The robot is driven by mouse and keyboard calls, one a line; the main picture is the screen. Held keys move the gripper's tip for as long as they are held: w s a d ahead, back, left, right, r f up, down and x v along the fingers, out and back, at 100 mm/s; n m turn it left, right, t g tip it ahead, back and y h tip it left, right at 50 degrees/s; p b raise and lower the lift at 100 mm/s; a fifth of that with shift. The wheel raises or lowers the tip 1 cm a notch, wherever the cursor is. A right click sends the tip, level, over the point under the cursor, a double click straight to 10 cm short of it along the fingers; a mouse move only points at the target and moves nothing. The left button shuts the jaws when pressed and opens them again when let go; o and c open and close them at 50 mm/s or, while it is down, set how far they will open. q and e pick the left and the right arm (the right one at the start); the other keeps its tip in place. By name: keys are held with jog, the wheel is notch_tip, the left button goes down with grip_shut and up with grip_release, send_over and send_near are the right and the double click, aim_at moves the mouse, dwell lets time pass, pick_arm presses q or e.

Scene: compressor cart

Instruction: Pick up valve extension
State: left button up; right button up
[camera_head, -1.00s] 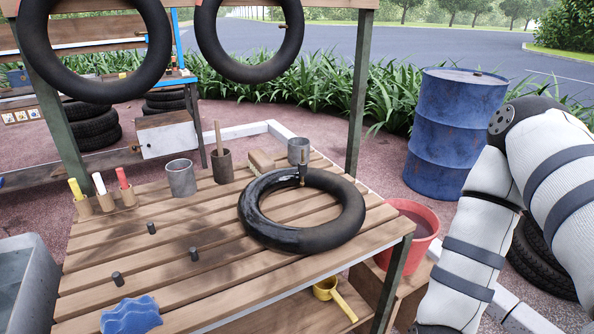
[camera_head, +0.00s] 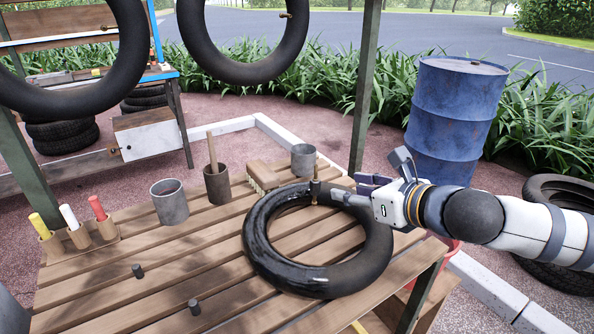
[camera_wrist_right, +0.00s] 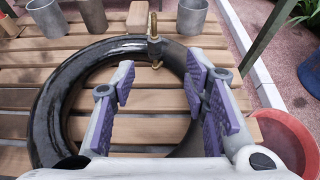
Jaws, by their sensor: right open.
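A black inner tube (camera_head: 265,245) lies on the slatted wooden table. A small upright dark and brass piece, seemingly the valve extension (camera_head: 315,188), stands at the tube's back inner edge. In the right wrist view this piece (camera_wrist_right: 155,48) shows a brass top, a dark collar and brass below. I cannot tell where the valve stem ends and the extension begins. My right gripper (camera_head: 366,188) is just right of it, over the tube. In the wrist view the open, empty fingers (camera_wrist_right: 161,80) are spread, with the piece beyond them and apart. My left gripper is not in view.
Grey cups (camera_head: 170,205), a brush (camera_head: 262,176) and coloured markers (camera_head: 97,208) are at the back and left. Tubes (camera_head: 240,60) hang above. A green post (camera_head: 364,90) rises behind the gripper. A red bucket (camera_wrist_right: 282,140) is at right.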

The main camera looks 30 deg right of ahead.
aim_at(317, 182)
jog(key=b+x, duration=0.1)
jog(key=x, duration=0.3)
jog(key=b+x, duration=0.1)
jog(key=x, duration=0.3)
jog(key=b+x, duration=0.1)
jog(key=x, duration=0.3)
jog(key=shift+a+b, duration=0.35)
jog(key=shift+b, duration=0.05)
jog(key=shift+w+r, duration=0.1)
jog(key=shift+r, duration=0.25)
jog(key=shift+c, duration=0.2)
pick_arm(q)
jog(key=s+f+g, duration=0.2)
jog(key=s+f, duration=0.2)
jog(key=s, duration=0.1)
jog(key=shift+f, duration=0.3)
pick_arm(e)
grip_shut()
